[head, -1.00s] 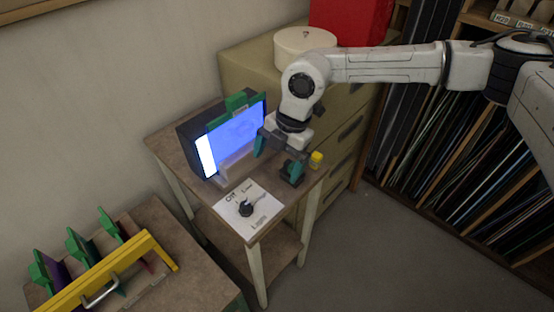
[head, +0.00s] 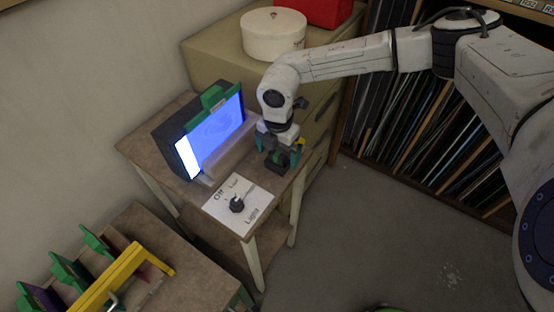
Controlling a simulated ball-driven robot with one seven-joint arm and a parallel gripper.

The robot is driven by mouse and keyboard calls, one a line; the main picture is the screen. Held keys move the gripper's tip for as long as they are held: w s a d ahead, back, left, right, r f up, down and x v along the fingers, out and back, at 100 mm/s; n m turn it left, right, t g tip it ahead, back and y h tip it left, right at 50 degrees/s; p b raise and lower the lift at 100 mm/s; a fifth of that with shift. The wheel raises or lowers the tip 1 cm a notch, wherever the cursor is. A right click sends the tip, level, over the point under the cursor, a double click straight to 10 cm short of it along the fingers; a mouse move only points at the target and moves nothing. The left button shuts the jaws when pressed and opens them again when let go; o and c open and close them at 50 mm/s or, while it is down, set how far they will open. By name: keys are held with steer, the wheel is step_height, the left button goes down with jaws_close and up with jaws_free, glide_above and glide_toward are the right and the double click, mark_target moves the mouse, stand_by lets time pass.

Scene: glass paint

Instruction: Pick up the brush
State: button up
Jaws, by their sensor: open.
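My gripper (head: 278,151) points down over the back right corner of the small table (head: 262,180). Its teal fingers are apart, on either side of a small dark object with some green (head: 281,157). A small yellow piece (head: 301,141) shows just right of the fingers. This dark and yellow item may be the brush or its holder. The gripper hides much of it, and I cannot tell whether the fingers touch it.
A lit blue screen in a dark box with green clips (head: 212,132) stands left of my gripper. A white card with a black knob (head: 237,204) lies in front. A cabinet (head: 205,58) bears a round white box (head: 273,34). A yellow-handled rack (head: 120,272) stands lower left.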

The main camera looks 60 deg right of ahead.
mark_target(277, 154)
steer(key=shift+a+f, duration=0.15)
steer(key=shift+f, duration=1.5)
steer(key=c, duration=1.1)
steer(key=shift+c, duration=0.2)
steer(key=shift+r, duration=0.5)
step_height(277, 154, up, 2)
steer(key=shift+r, duration=0.15)
steer(key=s+r+b, duration=0.4)
steer(key=s+r, duration=0.5)
steer(key=s, duration=0.5)
steer(key=shift+a+r, duration=0.25)
steer(key=shift+r, duration=0.1)
